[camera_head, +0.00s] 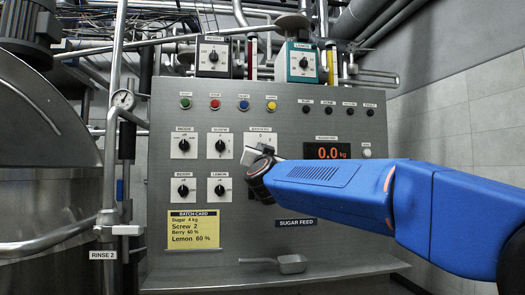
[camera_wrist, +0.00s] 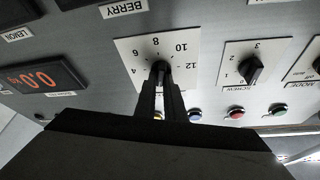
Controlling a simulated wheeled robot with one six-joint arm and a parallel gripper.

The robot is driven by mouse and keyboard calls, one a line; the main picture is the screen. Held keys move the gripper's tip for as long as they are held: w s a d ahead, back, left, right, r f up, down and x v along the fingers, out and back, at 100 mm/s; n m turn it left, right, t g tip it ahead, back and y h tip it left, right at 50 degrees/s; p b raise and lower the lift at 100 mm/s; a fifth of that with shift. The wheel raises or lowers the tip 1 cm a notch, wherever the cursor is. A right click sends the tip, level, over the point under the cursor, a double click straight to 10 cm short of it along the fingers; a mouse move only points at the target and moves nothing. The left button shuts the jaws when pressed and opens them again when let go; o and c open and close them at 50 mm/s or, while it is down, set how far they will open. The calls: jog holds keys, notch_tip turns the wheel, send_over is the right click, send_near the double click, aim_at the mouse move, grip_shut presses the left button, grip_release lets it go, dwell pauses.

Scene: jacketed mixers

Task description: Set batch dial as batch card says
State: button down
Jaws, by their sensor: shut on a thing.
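The batch dial's white plate (camera_head: 263,138) is on the grey panel, mostly behind my gripper (camera_head: 258,163) in the head view. In the wrist view the batch dial (camera_wrist: 133,50) shows the numbers 4, 6, 8, 10 and 12 around a dark knob. My gripper (camera_wrist: 161,88) is shut on this knob, with a finger on each side. The fingers hide most of the knob, and I cannot tell which number it points to. The yellow batch card (camera_head: 195,229) is low on the panel and reads Sugar 4 kg, Screw 2, Berry 60 %, Lemon 60 %.
The screw dial (camera_head: 220,146) is just left of the batch dial; it also shows in the wrist view (camera_wrist: 250,69). A red display (camera_head: 327,151) on the right reads 0.0 kg. Coloured buttons (camera_head: 215,104) are above. A scoop (camera_head: 291,264) lies at the panel's foot.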

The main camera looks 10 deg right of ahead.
jog(key=shift+m+g+h, duration=0.75)
jog(key=shift+m+g, duration=0.1)
jog(key=shift+m, duration=2)
jog(key=shift+m+g+h, duration=0.7)
jog(key=shift+m+g, duration=0.2)
jog(key=shift+m, duration=1.9)
jog(key=shift+m+g+h, duration=0.75)
jog(key=shift+m+g, duration=0.1)
jog(key=shift+m, duration=2)
jog(key=c, duration=1.8)
grip_release()
jog(key=shift+c, duration=0.2)
jog(key=v, duration=1.7)
jog(key=shift+s+r, duration=0.25)
